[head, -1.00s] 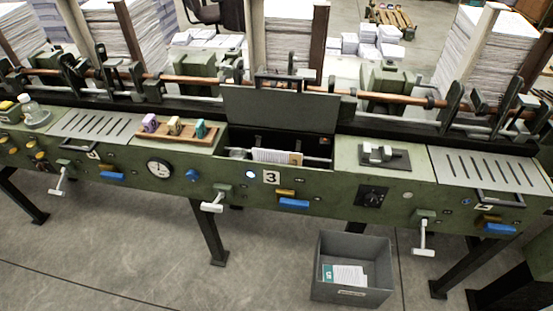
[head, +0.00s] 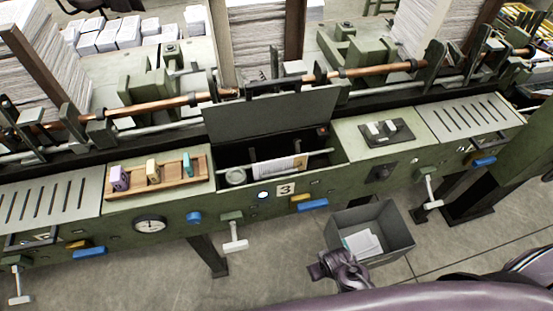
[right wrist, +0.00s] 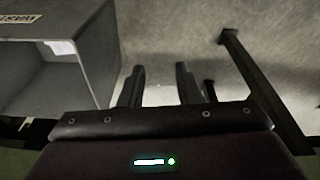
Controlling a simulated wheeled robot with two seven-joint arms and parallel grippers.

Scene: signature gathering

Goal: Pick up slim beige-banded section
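A slim white section (head: 276,168) with a beige-toned band at its right end lies in the open compartment (head: 240,157) of station 3; the band's exact form is too small to tell. The raised dark green lid (head: 270,115) stands behind it. My right gripper (head: 318,269) is low in front of the machine, to the left of the grey bin, well apart from the section. In the right wrist view its two fingers (right wrist: 157,82) are spread with nothing between them. My left gripper is not in view.
The grey bin (head: 395,228) on the floor holds papers (head: 362,243); its wall is close in the right wrist view (right wrist: 95,75). A wooden rack (head: 160,173) with coloured blocks sits left of the compartment. Handles and blue levers (head: 313,205) jut from the front.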

